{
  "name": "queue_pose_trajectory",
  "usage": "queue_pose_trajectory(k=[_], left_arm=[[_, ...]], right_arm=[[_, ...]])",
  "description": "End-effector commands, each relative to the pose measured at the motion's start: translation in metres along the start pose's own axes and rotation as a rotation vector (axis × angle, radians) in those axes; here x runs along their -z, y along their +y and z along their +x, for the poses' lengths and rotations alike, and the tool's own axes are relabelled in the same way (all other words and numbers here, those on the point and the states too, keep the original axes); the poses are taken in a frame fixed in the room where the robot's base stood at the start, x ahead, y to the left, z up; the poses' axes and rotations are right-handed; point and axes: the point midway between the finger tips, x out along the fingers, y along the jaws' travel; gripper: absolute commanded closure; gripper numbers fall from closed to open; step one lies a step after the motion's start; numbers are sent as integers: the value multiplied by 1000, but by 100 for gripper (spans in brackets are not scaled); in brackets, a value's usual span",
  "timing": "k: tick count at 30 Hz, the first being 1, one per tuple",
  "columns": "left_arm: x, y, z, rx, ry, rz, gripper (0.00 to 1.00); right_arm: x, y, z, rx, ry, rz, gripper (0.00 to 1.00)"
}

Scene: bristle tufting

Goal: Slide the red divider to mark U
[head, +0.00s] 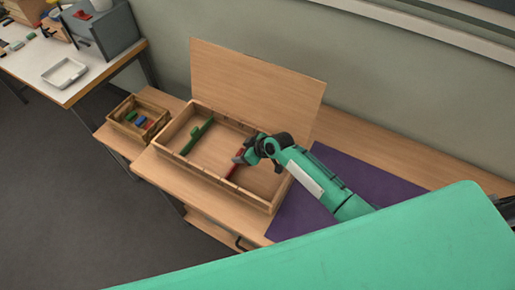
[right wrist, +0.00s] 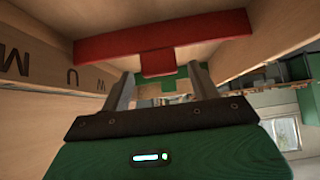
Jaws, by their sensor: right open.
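The red divider (head: 236,168) stands across the open wooden tray (head: 256,200), right of the tray's middle. In the right wrist view the red divider (right wrist: 190,38) spans the top, with its short tab (right wrist: 158,63) hanging down. My right gripper (head: 242,157) is at the divider; in the wrist view its open fingers (right wrist: 161,80) stand either side of the tab's end, with gaps visible. A letter that looks like U (right wrist: 70,77) is on the wooden wall at left, between two letters that look like M or W. My left gripper is not in view.
A green divider (head: 198,136) stands in the left part of the tray. A small wooden box (head: 120,119) with colored pieces is left of it. A wooden panel (head: 256,88) stands behind. A purple mat (head: 300,207) lies on the right. The tray floor between the dividers is clear.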

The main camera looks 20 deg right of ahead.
Motion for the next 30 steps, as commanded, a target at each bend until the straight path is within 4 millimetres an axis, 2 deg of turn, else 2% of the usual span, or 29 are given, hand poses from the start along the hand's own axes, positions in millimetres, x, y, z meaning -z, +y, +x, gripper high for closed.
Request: queue_pose_trajectory(k=[12,18,24,30], left_arm=[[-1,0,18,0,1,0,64],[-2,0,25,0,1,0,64],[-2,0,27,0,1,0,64],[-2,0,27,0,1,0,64]], right_arm=[[-2,1,-72,-2,0,-3,38],[-1,1,-101,-3,0,-3,38],[0,0,-115,-1,-1,-1,38],[0,0,-117,0,0,0,38]])
